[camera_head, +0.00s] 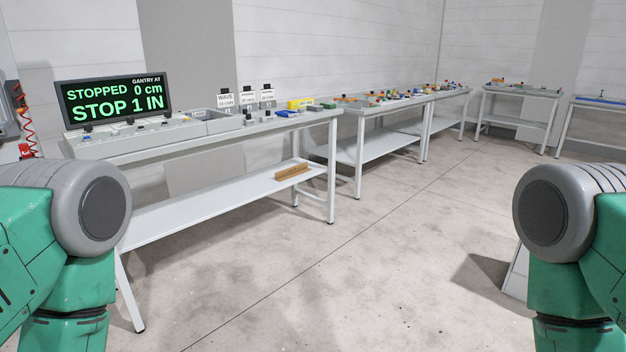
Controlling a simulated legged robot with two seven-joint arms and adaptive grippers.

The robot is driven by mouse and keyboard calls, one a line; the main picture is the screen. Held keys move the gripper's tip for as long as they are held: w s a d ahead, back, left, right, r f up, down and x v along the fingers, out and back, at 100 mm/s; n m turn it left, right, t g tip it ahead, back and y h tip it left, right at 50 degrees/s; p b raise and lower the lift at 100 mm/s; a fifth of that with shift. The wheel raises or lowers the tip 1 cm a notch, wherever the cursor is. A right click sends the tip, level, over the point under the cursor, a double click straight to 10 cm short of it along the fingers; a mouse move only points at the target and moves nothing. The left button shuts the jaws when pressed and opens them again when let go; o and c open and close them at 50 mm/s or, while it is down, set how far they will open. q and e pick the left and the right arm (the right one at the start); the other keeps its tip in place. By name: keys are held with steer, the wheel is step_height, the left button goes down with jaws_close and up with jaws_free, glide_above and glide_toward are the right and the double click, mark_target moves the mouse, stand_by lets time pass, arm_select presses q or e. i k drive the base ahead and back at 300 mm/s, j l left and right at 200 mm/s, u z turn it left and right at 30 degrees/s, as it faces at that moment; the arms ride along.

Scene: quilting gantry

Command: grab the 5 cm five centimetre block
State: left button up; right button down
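No block that I can read as the 5 cm one can be made out at this distance. Small blocks and parts (249,121) stand on the near table (300,121) in front of several small white label cards (246,97), whose print is too small to read surely. A yellow item (300,103) lies to their right. Only the upper parts of my two arms show, at the left and right edges. Neither gripper is in view.
A display (114,98) on the near table reads "STOPPED 0 cm, STOP 1 IN". A brown wooden piece (292,171) lies on the lower shelf (220,192). More tables with small coloured items (400,95) run toward the back. The concrete floor (400,230) in the middle is clear.

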mark_target(249, 121)
steer(key=i+z, duration=0.25)
steer(key=i, duration=2.2)
